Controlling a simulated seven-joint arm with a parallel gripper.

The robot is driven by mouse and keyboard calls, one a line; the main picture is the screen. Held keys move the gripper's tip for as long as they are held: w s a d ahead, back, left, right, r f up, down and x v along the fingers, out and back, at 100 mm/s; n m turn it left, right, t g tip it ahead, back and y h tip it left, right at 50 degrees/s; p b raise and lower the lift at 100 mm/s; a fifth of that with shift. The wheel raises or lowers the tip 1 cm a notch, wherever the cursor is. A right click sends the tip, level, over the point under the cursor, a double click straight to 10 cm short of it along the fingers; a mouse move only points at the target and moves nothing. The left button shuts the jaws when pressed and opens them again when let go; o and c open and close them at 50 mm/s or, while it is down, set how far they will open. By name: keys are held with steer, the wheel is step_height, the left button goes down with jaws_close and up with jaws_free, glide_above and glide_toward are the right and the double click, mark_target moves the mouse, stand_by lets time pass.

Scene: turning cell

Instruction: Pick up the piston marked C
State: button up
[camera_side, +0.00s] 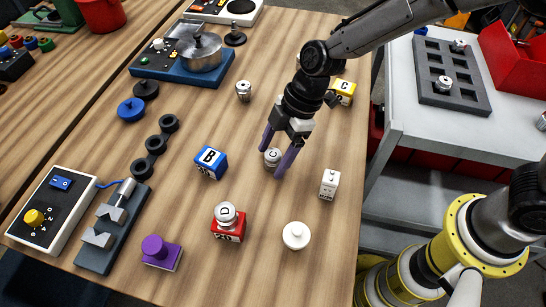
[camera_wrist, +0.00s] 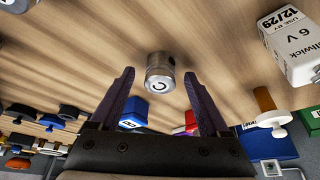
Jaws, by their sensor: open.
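A small metal piston (camera_side: 272,158) with a letter that looks like C on its top stands upright on the wooden table. It also shows in the wrist view (camera_wrist: 160,80), near the gap between the fingertips. My gripper (camera_side: 272,163) is open, with its two purple fingers on either side of this piston in the side view. In the wrist view the fingers (camera_wrist: 160,75) stay visibly apart from it, and the gripper is empty. Another piston (camera_side: 227,212) stands on a red block (camera_side: 229,234); its letter is too small to read surely.
A blue block marked B (camera_side: 211,162) lies left of my gripper, and a white block (camera_side: 330,184) stands to its right. A yellow block (camera_side: 343,92) is behind the arm. Another piston (camera_side: 244,91) stands farther back. A white knob (camera_side: 296,235) is in front.

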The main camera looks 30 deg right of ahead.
steer(key=shift+a+f, duration=0.1)
steer(key=shift+f, duration=0.15)
jaws_close()
steer(key=shift+r, duration=0.1)
stand_by(0.3)
